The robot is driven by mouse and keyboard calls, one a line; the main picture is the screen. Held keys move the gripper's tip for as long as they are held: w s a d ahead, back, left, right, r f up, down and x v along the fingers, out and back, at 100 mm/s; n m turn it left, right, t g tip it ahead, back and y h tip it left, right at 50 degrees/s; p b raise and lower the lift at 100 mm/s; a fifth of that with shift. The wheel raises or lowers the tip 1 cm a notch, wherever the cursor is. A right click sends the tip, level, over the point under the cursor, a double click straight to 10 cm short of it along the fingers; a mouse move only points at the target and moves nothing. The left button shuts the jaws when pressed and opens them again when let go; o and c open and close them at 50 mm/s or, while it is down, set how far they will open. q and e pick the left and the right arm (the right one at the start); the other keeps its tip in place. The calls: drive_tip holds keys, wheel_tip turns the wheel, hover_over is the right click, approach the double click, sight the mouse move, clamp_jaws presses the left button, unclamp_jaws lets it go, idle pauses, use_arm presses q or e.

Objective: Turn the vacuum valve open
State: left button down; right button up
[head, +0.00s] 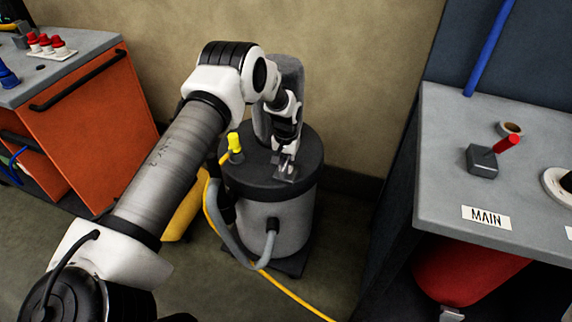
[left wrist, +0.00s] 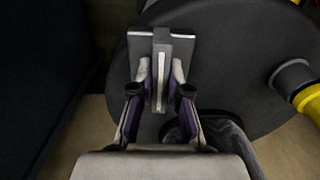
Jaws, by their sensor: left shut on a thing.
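A grey vacuum canister (head: 273,228) with a black round lid (head: 308,182) stands on the floor against the wall. A small grey plate (head: 291,177) lies on its lid near the front; in the left wrist view the plate (left wrist: 184,48) carries a narrow upright grey handle (left wrist: 160,84), which looks like the valve's handle. My left gripper (head: 286,166) reaches down onto it. In the left wrist view the left gripper (left wrist: 160,72) has its fingers closed on both sides of the handle, which points along the fingers. My right gripper is not in view.
A yellow-topped fitting (head: 235,145) rises from the lid left of my gripper. A grey hose (head: 263,257) and yellow cable (head: 297,297) run at the canister's front. An orange cabinet (head: 88,125) stands left, a grey table (head: 470,215) right.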

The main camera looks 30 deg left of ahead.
sight(286, 163)
use_arm(q)
drive_tip(key=shift+w, duration=0.1)
drive_tip(key=c, duration=1.1)
unclamp_jaws()
drive_tip(key=shift+c, duration=0.2)
wheel_tip(286, 163, up, 12)
